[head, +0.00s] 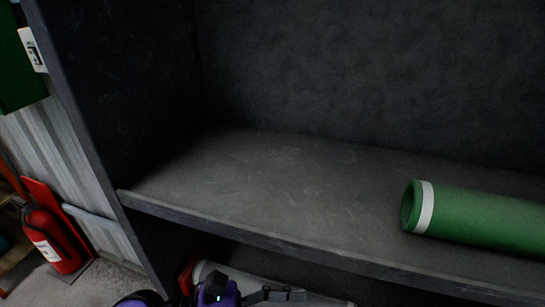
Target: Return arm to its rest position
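One of my arms shows at the bottom edge, with purple links coming in from the left, so I take it as my left. Its dark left gripper (285,294) points right, low in front of the shelf unit, and is partly cut off by the frame. I cannot tell whether its fingers are open or shut, and I see nothing clearly held in it. My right gripper is not in view.
A dark shelf (255,180) carries a green roll (485,218) with a white band at right; its left and middle are bare. A pale roll (330,300) and something red (187,277) are below. A fire extinguisher (55,238) stands left.

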